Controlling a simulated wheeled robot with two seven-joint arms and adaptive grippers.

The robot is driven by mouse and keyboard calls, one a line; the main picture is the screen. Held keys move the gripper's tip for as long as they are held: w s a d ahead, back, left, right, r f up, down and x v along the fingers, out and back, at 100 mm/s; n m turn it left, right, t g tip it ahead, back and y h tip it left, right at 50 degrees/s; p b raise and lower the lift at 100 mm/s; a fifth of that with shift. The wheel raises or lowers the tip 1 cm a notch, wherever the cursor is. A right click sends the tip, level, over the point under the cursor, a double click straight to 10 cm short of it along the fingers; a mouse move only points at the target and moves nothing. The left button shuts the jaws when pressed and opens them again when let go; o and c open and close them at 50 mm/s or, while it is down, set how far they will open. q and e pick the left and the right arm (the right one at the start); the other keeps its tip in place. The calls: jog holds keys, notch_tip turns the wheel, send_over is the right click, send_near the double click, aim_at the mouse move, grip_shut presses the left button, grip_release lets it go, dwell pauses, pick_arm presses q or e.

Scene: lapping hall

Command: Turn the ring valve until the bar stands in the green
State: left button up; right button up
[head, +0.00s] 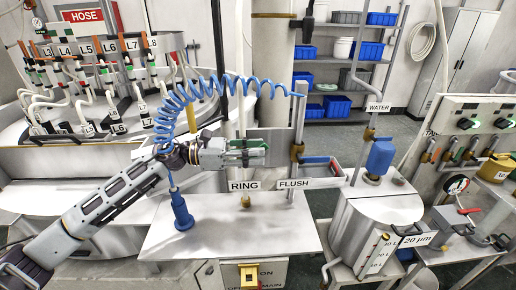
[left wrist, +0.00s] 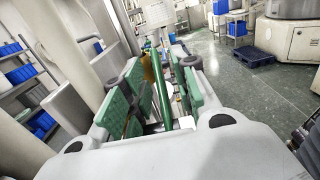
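My left gripper (head: 262,152) reaches in from the left, above the RING label (head: 244,186) on the steel bench. In the left wrist view its two green-padded fingers (left wrist: 160,98) stand apart. A narrow green bar, seemingly the ring valve's lever (left wrist: 161,82), lies between them, with a brass part (left wrist: 148,68) beside it. I cannot tell whether the pads touch the bar. In the head view the gripper hides most of the valve. A round gauge (head: 458,185) is at the right; its needle and coloured zones are too small to read. My right gripper is not in view.
The FLUSH valve with a blue lever (head: 318,160) is close to the right of my left gripper. A coiled blue hose (head: 215,88) hangs over my left wrist to a blue nozzle (head: 182,212). The front bench top is mostly clear.

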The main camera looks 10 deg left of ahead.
pick_arm(q)
jog(key=shift+w+d, duration=0.15)
jog(key=shift+d, duration=0.4)
grip_shut()
